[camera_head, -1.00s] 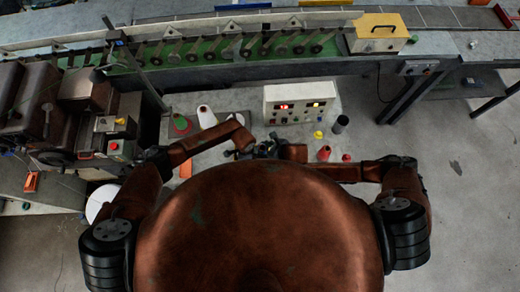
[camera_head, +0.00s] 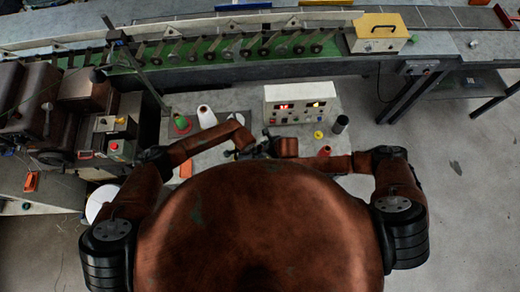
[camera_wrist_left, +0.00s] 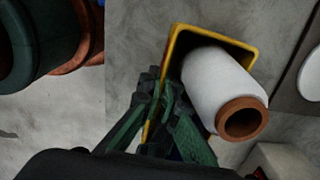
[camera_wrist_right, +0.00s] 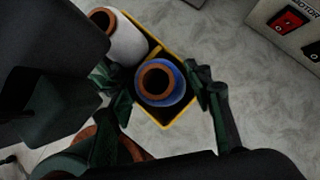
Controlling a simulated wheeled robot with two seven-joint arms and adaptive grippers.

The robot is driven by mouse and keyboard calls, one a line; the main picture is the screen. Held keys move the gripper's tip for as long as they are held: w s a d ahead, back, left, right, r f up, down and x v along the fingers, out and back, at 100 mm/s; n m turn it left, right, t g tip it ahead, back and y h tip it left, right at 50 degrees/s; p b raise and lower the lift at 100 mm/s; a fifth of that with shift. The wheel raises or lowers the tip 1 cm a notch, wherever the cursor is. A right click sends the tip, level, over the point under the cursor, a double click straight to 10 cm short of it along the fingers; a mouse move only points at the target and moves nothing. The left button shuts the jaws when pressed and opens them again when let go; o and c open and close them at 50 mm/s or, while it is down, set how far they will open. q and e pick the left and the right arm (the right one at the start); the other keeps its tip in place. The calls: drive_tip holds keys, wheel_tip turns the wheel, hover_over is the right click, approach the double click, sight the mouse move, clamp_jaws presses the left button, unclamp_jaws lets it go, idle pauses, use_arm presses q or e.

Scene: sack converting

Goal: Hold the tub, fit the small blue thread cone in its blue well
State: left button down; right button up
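The tub (camera_wrist_right: 180,121) is a dark box with a yellow rim. It also shows in the left wrist view (camera_wrist_left: 212,33). My left gripper (camera_wrist_left: 160,90) is shut on one wall of it. A white cone (camera_wrist_left: 215,85) with a brown core stands in one part of the tub. The small blue thread cone (camera_wrist_right: 162,84), with a brown core, is over or in the tub's other part; its base and the blue well are hidden. My right gripper (camera_wrist_right: 158,85) has its fingers spread on either side of the blue cone. In the head view my arms mostly hide the tub.

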drive_tip(key=shift+o, duration=0.8)
drive_tip(key=shift+r, duration=0.15)
drive_tip(key=v, duration=1.2)
use_arm(q)
drive_tip(key=c, duration=2.6)
unclamp_jaws()
drive_tip(key=shift+c, duration=0.2)
drive_tip(key=o, duration=0.6)
drive_tip(key=shift+c, duration=0.2)
